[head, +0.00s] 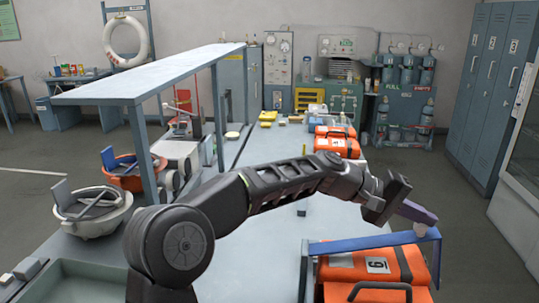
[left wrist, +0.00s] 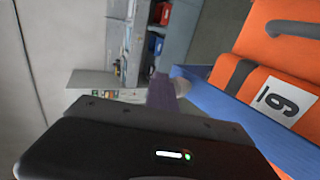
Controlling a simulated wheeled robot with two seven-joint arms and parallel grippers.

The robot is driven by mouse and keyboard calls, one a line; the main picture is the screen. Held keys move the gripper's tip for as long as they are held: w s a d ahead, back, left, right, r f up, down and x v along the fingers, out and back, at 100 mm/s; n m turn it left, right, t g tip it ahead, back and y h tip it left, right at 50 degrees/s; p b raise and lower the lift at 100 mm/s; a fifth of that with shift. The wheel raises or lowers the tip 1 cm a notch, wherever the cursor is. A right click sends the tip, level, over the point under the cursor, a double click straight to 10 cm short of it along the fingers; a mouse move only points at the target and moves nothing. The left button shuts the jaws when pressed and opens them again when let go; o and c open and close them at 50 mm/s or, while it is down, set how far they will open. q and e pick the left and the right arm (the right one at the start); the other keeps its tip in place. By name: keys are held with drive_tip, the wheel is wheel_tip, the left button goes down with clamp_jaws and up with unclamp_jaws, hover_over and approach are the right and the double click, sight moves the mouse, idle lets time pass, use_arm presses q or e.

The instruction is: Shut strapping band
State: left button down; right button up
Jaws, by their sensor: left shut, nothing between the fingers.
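The blue strapping band (head: 365,243) runs across the far end of an orange case (head: 395,262) marked 9, at the bottom right of the head view. A pale knob (head: 420,229) sits near its right end. My left gripper (head: 425,217) is shut and empty, its purplish fingers pointing down right close to the knob; I cannot tell whether they touch. In the left wrist view the fingers (left wrist: 162,92) are beside the knob (left wrist: 182,87), with the band (left wrist: 245,120) and case (left wrist: 275,55) at right. The near part of the case is cut off. My right gripper is out of view.
More orange cases (head: 336,140) stand farther along the pale table (head: 270,220). A raised shelf (head: 150,75) stands at left, with an orange bowl (head: 128,170) and a white bowl (head: 90,212) below it. Lockers (head: 490,80) stand at right beyond open floor.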

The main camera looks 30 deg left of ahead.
sight(421, 235)
use_arm(q)
drive_tip(key=shift+y, duration=0.5)
drive_tip(key=f, duration=0.2)
drive_tip(key=d+f, duration=0.1)
drive_tip(key=f, duration=0.1)
drive_tip(key=shift+w+d+f+b, duration=0.1)
drive_tip(key=shift+w+b, duration=0.15)
drive_tip(key=shift+b, duration=0.05)
drive_tip(key=shift+w+d+f, duration=0.1)
drive_tip(key=shift+d+f, duration=0.05)
drive_tip(key=shift+f, duration=0.55)
drive_tip(key=shift+r, duration=0.15)
wheel_tip(421, 235, up, 4)
drive_tip(key=p, duration=0.3)
drive_tip(key=shift+r, duration=0.25)
wheel_tip(421, 235, up, 9)
drive_tip(key=shift+b, duration=0.45)
